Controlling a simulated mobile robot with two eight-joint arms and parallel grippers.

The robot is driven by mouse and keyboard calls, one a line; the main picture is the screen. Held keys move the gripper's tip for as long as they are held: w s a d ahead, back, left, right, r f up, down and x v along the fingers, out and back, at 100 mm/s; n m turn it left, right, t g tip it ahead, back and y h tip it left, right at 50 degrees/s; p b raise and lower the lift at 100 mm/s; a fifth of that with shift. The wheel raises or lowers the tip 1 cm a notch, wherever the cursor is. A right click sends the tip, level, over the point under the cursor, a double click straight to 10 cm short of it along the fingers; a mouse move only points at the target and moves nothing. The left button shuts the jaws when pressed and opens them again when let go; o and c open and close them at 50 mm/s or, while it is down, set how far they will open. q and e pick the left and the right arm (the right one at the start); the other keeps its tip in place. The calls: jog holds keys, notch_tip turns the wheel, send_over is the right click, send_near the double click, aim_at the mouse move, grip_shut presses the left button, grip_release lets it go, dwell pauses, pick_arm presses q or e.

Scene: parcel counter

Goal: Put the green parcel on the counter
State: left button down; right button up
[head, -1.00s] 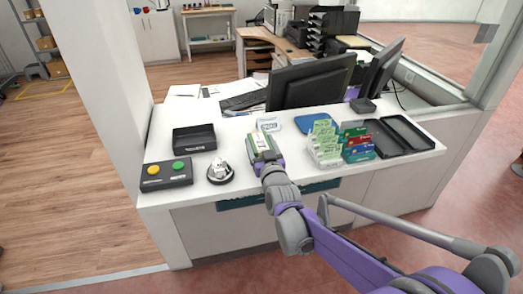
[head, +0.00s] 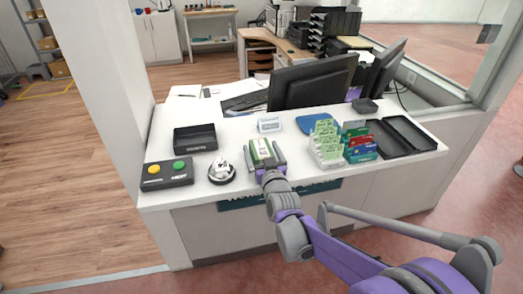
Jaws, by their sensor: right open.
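The green parcel (head: 262,151), a small box with green sides and a white band on top, rests on the white counter (head: 222,132) near its front edge, just right of a silver bell. My right gripper (head: 265,160) reaches in from the lower right. Its open jaws stand at the near end of the parcel, with a finger along each side. Whether the fingers touch it is too small to tell. My left gripper does not show.
Left are a black tray (head: 195,138), the bell (head: 221,171) and a button box (head: 167,174). Right are card holders (head: 326,146), a blue pad (head: 317,123) and black trays (head: 408,135). A small sign (head: 269,123) and a monitor (head: 308,82) stand behind the parcel.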

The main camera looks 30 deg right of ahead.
jog(key=shift+s+r, duration=0.15)
jog(key=shift+r, duration=0.05)
jog(key=s+a+f+y, duration=0.1)
jog(key=s+a, duration=0.1)
jog(key=s, duration=0.2)
jog(key=s+a+f+g, duration=0.1)
jog(key=s+a, duration=0.1)
jog(key=s, duration=0.3)
jog(key=s+a+f+n+g+y, duration=0.1)
jog(key=s+a+f, duration=0.1)
jog(key=s, duration=0.2)
jog(key=shift+s+a+y, duration=0.25)
jog(key=shift+a+y, duration=0.05)
jog(key=shift+a, duration=0.1)
jog(key=s+a+f+n+g+y, duration=0.1)
jog(key=s+a+f+g, duration=0.2)
jog(key=s, duration=0.6)
jog(key=s+a+f+g, duration=0.3)
jog(key=s+f+g, duration=0.4)
jog(key=s, duration=0.3)
jog(key=shift+s+f+n+y, duration=0.15)
jog(key=shift+f+n+y, duration=0.25)
jog(key=shift+f, duration=0.35)
jog(key=shift+a, duration=0.1)
